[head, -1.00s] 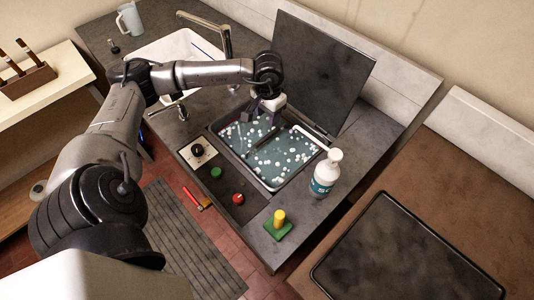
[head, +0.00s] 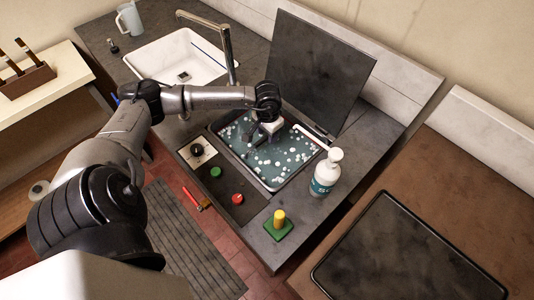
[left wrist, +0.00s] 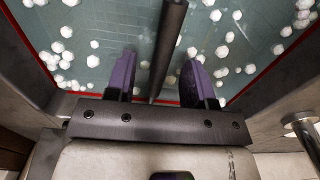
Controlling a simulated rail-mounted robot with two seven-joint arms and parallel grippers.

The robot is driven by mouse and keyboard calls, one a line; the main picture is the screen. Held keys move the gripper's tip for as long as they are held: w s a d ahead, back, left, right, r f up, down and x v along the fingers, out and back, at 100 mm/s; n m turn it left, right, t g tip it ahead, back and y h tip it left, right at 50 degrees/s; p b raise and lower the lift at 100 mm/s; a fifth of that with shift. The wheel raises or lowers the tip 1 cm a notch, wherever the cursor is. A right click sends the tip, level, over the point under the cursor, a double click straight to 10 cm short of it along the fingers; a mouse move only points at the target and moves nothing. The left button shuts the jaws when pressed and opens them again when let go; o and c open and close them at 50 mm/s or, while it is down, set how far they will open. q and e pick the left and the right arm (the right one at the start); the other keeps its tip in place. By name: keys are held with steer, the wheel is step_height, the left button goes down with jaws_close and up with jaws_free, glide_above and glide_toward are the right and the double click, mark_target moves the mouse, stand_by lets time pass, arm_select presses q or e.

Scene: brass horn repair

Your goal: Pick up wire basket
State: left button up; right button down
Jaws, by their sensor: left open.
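The wire basket shows only as a faint mesh (left wrist: 118,28) under the blue-green liquid of a tank (head: 285,166), among floating white balls. A dark bar (left wrist: 167,45), which looks like the basket's handle, runs across the tank. My left gripper (head: 262,139) is over the tank, pointing down. In the left wrist view, its purple fingers (left wrist: 157,80) are open, one on each side of the bar. I cannot tell whether they touch it. The arm hides part of the basket and bar. My right gripper is not in view.
A raised dark lid (head: 318,68) stands behind the tank. A white sink (head: 185,62) with a tall tap (head: 226,45) lies to the left.

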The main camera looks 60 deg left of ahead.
arm_select(q)
step_height(320, 180, down, 4)
steer(key=shift+s+f, duration=0.1)
steer(key=shift+c, duration=0.4)
jaws_close()
stand_by(0.4)
